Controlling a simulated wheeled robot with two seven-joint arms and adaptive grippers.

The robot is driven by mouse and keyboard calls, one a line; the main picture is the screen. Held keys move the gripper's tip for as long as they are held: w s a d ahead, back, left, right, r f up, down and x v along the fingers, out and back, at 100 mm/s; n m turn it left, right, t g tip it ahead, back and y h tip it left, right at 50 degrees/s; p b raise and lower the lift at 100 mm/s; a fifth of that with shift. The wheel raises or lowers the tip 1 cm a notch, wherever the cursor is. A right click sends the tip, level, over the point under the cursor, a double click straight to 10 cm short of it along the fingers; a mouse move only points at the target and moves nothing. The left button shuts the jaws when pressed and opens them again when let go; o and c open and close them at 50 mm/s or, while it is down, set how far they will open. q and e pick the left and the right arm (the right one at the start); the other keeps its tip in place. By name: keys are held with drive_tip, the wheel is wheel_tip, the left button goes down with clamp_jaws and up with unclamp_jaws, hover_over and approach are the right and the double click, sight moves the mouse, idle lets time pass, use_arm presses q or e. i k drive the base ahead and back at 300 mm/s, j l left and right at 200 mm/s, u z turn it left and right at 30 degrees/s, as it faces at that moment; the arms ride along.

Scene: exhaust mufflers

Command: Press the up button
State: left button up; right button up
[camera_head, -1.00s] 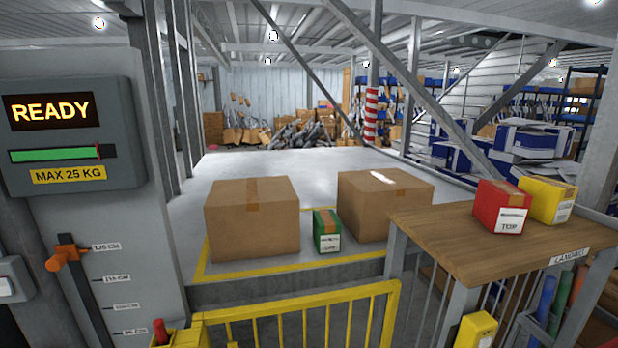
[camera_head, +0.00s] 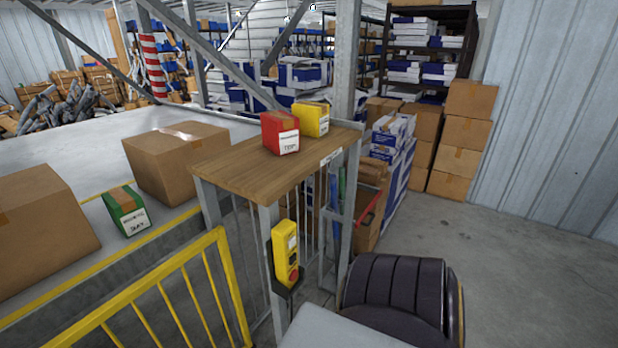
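A yellow button box (camera_head: 286,255) is mounted on the grey post below the wooden landing shelf, right of the yellow gate. It has dark buttons on its face and a red button (camera_head: 293,277) at its lower end. The button markings are too small to read, so I cannot tell which one is up. Neither of my grippers shows in the head view. A dark ribbed part and a pale grey surface, likely my own body, show at the bottom right, close to the button box.
A wooden shelf (camera_head: 243,165) holds a red box (camera_head: 280,132) and a yellow box (camera_head: 312,118). A yellow gate (camera_head: 170,290) stands at left. Behind it, cartons (camera_head: 177,160) and a green box (camera_head: 126,211) rest on the platform. Grey floor (camera_head: 500,265) at right is clear.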

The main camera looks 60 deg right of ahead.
sight(292, 241)
drive_tip(key=k+l+z, duration=0.1)
drive_tip(key=z, duration=1.65)
